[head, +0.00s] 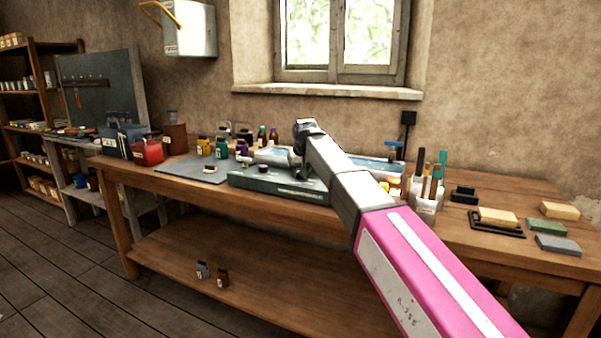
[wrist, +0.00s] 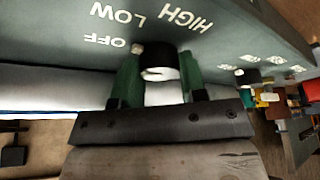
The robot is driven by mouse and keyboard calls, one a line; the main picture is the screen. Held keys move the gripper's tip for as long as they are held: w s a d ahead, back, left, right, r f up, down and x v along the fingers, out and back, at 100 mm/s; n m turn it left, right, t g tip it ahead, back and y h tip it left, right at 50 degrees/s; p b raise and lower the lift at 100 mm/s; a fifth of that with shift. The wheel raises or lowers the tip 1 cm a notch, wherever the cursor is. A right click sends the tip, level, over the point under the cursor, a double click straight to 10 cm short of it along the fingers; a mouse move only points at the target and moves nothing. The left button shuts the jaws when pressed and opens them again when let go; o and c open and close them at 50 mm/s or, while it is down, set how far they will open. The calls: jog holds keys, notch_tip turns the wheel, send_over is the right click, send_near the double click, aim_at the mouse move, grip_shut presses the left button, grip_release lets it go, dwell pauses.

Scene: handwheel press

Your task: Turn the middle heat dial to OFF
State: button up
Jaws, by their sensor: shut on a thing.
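The heat dial (wrist: 160,67) is a black knob on a dark grey-green panel (wrist: 50,45) in the wrist view. The panel carries the words OFF, LOW and HIGH around the dial, tilted in this view. My gripper (wrist: 158,82) has its green fingers closed on either side of the dial. The dial's white pointer mark shows at its left, beside the word OFF. In the head view a grey-green unit (head: 262,181) sits on the bench below my arm; the dial and my fingertips are hidden there.
Another dial (wrist: 248,78) with its own labels is to the right in the wrist view. In the head view, bottles (head: 222,147) stand left of the unit, a tool holder (head: 426,206) and blocks (head: 497,216) right. All are on the wooden bench (head: 465,240).

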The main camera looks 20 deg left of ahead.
jog(key=shift+n, duration=0.6)
jog(key=o, duration=0.9)
jog(key=shift+r, duration=0.1)
jog(key=v, duration=1)
jog(key=shift+d+r, duration=0.25)
jog(key=shift+r, duration=0.05)
